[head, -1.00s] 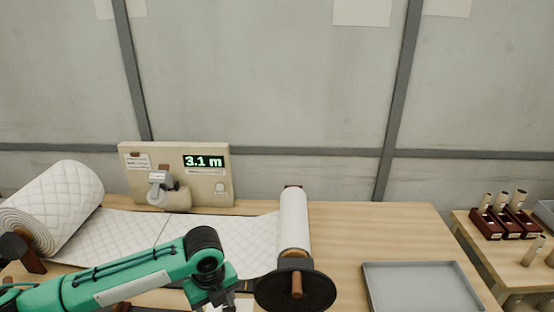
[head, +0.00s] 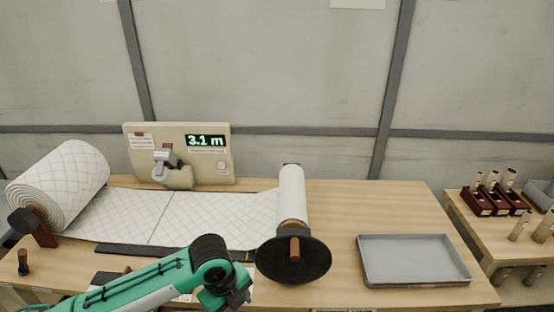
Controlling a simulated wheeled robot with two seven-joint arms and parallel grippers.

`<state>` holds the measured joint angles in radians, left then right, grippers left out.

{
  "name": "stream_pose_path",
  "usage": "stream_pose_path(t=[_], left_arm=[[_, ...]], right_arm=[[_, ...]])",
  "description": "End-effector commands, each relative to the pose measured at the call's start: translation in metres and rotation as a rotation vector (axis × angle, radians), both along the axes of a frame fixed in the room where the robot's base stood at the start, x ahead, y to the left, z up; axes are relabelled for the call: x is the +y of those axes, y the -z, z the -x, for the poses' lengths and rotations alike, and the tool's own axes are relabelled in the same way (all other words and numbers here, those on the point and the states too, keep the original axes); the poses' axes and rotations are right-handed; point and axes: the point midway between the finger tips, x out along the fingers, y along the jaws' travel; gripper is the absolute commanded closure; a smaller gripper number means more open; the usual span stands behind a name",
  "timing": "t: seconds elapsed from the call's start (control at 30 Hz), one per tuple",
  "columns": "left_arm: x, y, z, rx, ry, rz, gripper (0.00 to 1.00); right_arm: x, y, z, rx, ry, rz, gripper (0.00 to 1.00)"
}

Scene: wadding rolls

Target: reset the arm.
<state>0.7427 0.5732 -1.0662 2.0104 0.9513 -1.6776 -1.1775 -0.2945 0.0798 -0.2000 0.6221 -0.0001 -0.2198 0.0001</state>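My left arm comes in from the lower left, green with a black joint. My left gripper (head: 238,294) is at the bottom of the view, in front of the table's near edge area and left of the black crank disc. Its fingers are small and dark, and I cannot tell whether they are open or shut. My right arm and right gripper are not in view. A quilted wadding sheet (head: 205,218) runs flat from the large roll (head: 62,180) at the left to the narrow white roll (head: 292,195) at the middle.
A beige panel (head: 219,170) reading 3.1 m stands behind the sheet. The black disc (head: 310,262) with a wooden handle is at the narrow roll's near end. A grey tray (head: 413,236) sits empty at right. A side table holds dark red boxes (head: 495,201) with wooden pegs.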

Motion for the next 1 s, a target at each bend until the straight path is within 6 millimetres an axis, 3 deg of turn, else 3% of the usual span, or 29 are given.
stream_pose_path(t=[0.3, 0.53, 0.77, 1.0], left_arm=[[-0.036, 0.014, 0.039, 0.008, -0.324, 0.191, 0.43], [-0.039, 0.020, 0.062, 0.040, -0.670, 0.320, 0.43], [-0.017, 0.031, 0.084, 0.079, -1.068, 0.405, 0.43], [0.032, 0.048, 0.118, 0.099, -1.521, 0.423, 0.43]], right_arm=[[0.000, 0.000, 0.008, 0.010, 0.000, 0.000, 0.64], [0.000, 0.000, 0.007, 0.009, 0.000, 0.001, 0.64], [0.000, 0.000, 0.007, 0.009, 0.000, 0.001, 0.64], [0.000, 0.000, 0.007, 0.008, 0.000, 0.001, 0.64]])
